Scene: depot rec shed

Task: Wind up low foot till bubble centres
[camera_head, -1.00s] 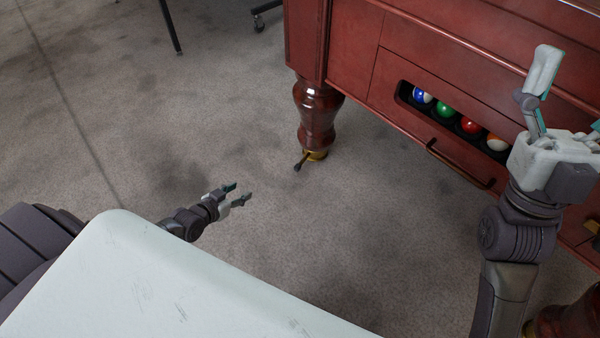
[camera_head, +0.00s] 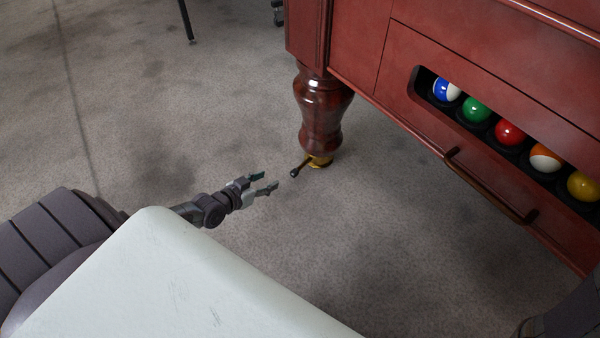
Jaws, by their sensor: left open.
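A pool table (camera_head: 400,110) of red-brown wood stands at the right on a turned leg (camera_head: 320,115). Under the leg is a brass foot (camera_head: 319,161) on the carpet. A short handle (camera_head: 301,167) with a dark knob sticks out from the foot toward the lower left. My left gripper (camera_head: 269,180) is open and empty, low and just left of the knob, its fingers pointing at it with a small gap between. No bubble level shows. My right gripper is out of the picture.
A ball tray with several coloured balls, one a green ball (camera_head: 476,109), is set in the table's side above a brass rail handle (camera_head: 488,187). Thin dark furniture legs (camera_head: 186,20) stand at the back. The grey carpet (camera_head: 190,110) around the foot is clear.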

